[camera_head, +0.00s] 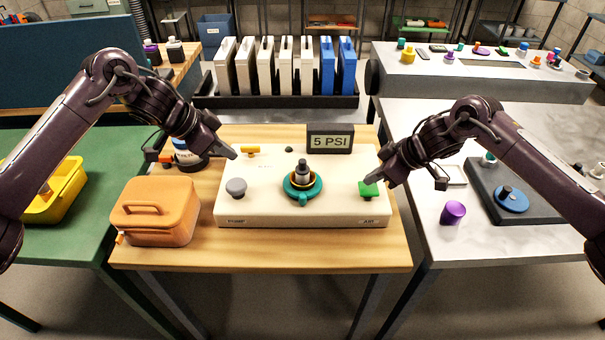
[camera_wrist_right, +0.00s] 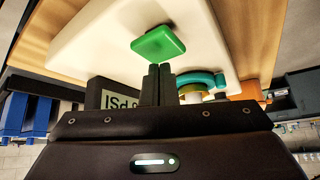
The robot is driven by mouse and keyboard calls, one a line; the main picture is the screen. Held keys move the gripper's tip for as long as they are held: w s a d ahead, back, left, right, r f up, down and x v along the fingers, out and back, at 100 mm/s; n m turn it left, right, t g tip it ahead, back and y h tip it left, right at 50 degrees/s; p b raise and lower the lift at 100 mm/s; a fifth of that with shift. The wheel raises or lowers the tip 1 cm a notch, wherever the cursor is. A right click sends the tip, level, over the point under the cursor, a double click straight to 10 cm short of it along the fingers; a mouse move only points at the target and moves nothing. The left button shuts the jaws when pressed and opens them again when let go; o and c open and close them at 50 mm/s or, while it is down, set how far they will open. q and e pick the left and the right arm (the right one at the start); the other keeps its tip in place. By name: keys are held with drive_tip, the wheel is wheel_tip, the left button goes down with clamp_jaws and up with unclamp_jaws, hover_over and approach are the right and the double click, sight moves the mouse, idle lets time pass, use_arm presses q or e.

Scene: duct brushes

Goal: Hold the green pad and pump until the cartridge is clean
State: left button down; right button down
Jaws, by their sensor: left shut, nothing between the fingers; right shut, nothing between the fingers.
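The cream pump unit (camera_head: 268,212) sits on the wooden table. The green pad (camera_head: 368,190) is at its right end, and it also shows in the right wrist view (camera_wrist_right: 158,44). My right gripper (camera_head: 375,180) is shut and empty, its tips right at the pad's edge; I cannot tell whether they touch. A dark cartridge (camera_head: 302,170) stands upright in a teal ring (camera_head: 289,190) in the middle. A grey round knob (camera_head: 236,187) is at the left end. My left gripper (camera_head: 232,154) is shut and empty, above and behind the knob. A display (camera_head: 330,139) reads 5 PSI.
An orange case (camera_head: 157,212) stands left of the unit. A small orange-yellow handle (camera_head: 250,149) is at the unit's back left. A purple cylinder (camera_head: 452,213) and a dark board with a blue disc (camera_head: 511,200) are on the right table. A yellow bin (camera_head: 55,195) is far left.

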drive_tip(key=shift+r, duration=2.6)
